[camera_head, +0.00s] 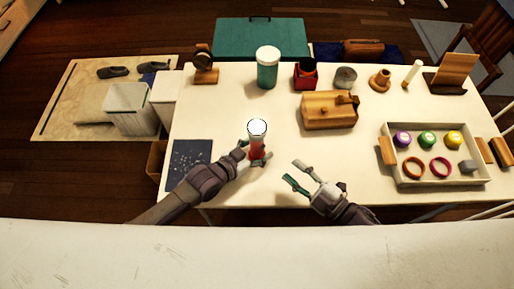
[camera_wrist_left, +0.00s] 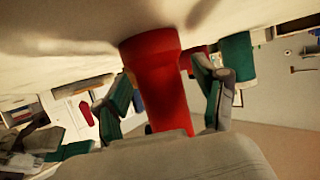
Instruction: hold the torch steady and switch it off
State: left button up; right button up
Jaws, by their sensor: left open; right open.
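The torch (camera_head: 257,147) stands upright near the front middle of the white table, with a red body and a bright white round top. In the left wrist view its red body (camera_wrist_left: 160,85) lies between the fingers. My left gripper (camera_head: 251,154) is around the torch, with a finger on either side, and is open. A gap shows on the left side of the torch in the wrist view; contact on the right side is unclear. My right gripper (camera_head: 303,176) is open and empty, to the right of the torch and nearer the table's front edge. No switch can be made out.
A wooden box (camera_head: 328,112) lies behind and right of the torch. A teal jar (camera_head: 267,70) and red container (camera_head: 305,75) stand at the back. A dark speckled mat (camera_head: 190,158) lies at left.

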pick_arm(q)
jog(key=shift+c, duration=0.2)
grip_shut()
dwell(0.4)
pick_arm(e)
grip_shut()
dwell(1.2)
